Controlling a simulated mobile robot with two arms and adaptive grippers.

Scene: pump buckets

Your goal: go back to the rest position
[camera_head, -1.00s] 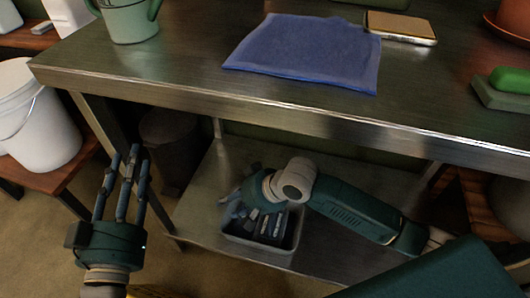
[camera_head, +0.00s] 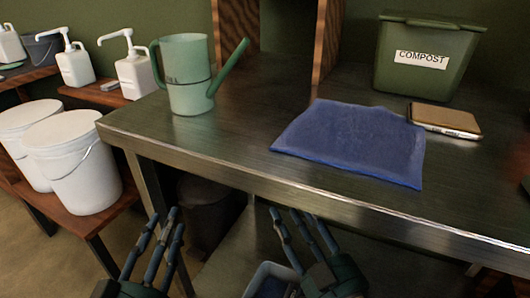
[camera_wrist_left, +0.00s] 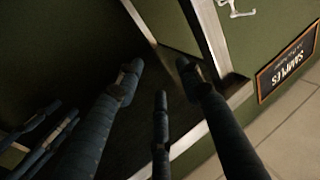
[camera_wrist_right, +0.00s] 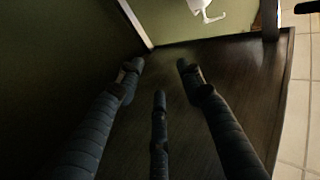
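My left gripper (camera_head: 156,240) is at the bottom of the head view, in front of the table's left leg. Its fingers are spread and empty; they also show in the left wrist view (camera_wrist_left: 160,85). My right gripper (camera_head: 302,235) is at the bottom centre of the head view, just below the table's front edge. Its fingers are spread and empty; they also show in the right wrist view (camera_wrist_right: 160,85). Both grippers point up and touch nothing that I can see.
A steel table (camera_head: 240,165) stands ahead, with a green watering can (camera_head: 188,85), a blue cloth (camera_head: 352,143), a brown-topped box (camera_head: 444,118) and a compost bin (camera_head: 425,60) on it. White buckets (camera_head: 80,165) and pump bottles (camera_head: 130,75) stand left. A grey bin (camera_head: 268,280) is partly visible below.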

